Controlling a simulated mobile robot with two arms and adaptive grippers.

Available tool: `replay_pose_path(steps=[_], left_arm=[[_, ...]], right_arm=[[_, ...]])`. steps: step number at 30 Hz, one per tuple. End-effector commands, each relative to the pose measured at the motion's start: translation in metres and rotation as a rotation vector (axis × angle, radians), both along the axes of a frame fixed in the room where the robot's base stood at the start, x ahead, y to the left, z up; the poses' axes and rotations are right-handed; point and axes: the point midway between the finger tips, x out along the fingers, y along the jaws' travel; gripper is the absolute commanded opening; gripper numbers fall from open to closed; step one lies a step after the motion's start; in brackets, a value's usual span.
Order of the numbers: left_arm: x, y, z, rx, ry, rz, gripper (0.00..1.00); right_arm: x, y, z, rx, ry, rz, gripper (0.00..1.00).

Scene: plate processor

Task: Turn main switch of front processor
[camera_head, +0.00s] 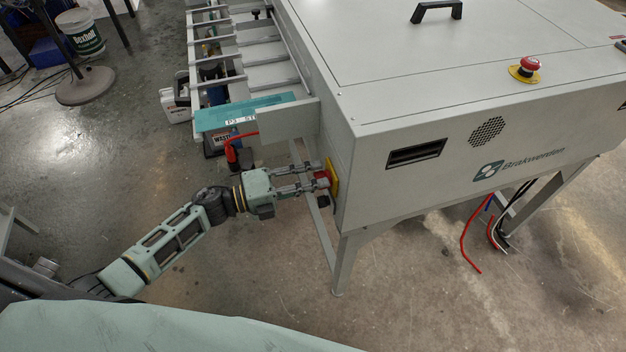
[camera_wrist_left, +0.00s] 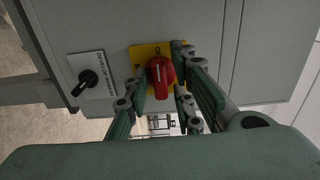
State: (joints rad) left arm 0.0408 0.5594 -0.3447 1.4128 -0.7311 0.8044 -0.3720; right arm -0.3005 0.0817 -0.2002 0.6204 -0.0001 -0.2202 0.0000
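The main switch is a red rotary knob (camera_wrist_left: 160,76) on a yellow plate (camera_wrist_left: 141,52), on the side of the grey processor (camera_head: 415,130). Its handle stands about upright in the left wrist view, with a white line along it. In the head view the yellow plate (camera_head: 333,180) shows at the end panel, and the red knob (camera_head: 321,176) is partly hidden by the fingers. My left gripper (camera_head: 316,176) is at the knob, one finger on each side. The fingers look open, with small gaps to the knob. My right gripper is not in view.
A black selector switch (camera_wrist_left: 85,82) on a pale label plate sits left of the knob. A red emergency stop (camera_head: 529,65) is on the processor's top. A conveyor frame (camera_head: 235,50) with a teal board (camera_head: 243,111) adjoins behind. A processor leg (camera_head: 345,262) stands below.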

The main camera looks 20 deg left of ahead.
Motion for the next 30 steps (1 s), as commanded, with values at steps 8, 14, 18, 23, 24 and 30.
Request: replay_pose_path(steps=[8,14,18,23,24,30], left_arm=[[-0.001,-0.001,-0.001,0.001,0.0,-0.002,0.31],[-0.006,0.007,-0.002,0.005,0.002,-0.001,0.31],[-0.02,0.028,-0.003,0.006,0.004,-0.001,0.31],[-0.04,0.057,-0.002,0.005,0.003,-0.001,0.31],[-0.045,0.064,-0.002,0.005,0.003,-0.001,0.31],[-0.062,0.09,-0.002,0.003,0.002,-0.001,0.31]], right_arm=[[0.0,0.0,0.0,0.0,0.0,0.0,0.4],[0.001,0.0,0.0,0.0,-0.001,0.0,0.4],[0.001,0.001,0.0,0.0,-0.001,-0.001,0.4],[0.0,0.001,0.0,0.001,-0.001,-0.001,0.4],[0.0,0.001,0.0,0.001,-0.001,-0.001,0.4],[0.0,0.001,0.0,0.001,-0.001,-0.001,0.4]])
